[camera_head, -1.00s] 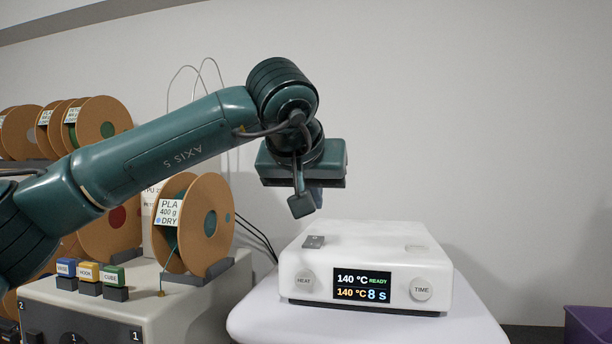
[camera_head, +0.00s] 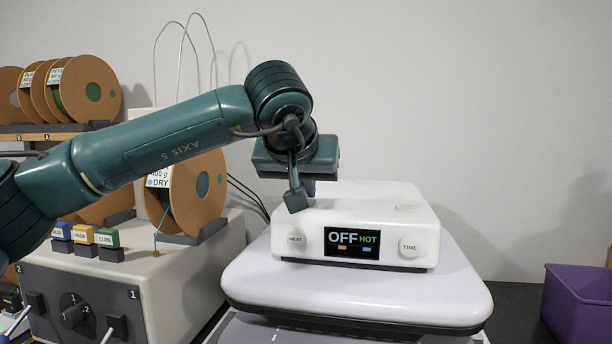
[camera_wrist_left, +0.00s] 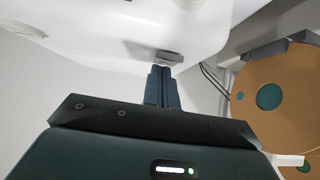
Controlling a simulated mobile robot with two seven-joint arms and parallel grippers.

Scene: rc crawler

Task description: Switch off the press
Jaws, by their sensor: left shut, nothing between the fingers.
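The press is a white box (camera_head: 385,205) on top of a broad white rounded plate (camera_head: 455,290). Its front display (camera_head: 351,243) reads "OFF HOT", between the HEAT knob (camera_head: 296,237) and the TIME knob (camera_head: 409,246). My left gripper (camera_head: 309,188) points down at the rear left of the box's top, its fingertips partly hidden. In the left wrist view the closed fingers (camera_wrist_left: 161,80) are empty and end right beside a small grey rocker switch (camera_wrist_left: 169,57) on the white housing. I cannot tell whether they touch it. My right gripper is not in view.
Cardboard spools (camera_head: 190,195) and a beige machine (camera_head: 185,290) with a dial and coloured blocks stand at left. A purple bin (camera_head: 580,300) is at the lower right. The wall behind is bare.

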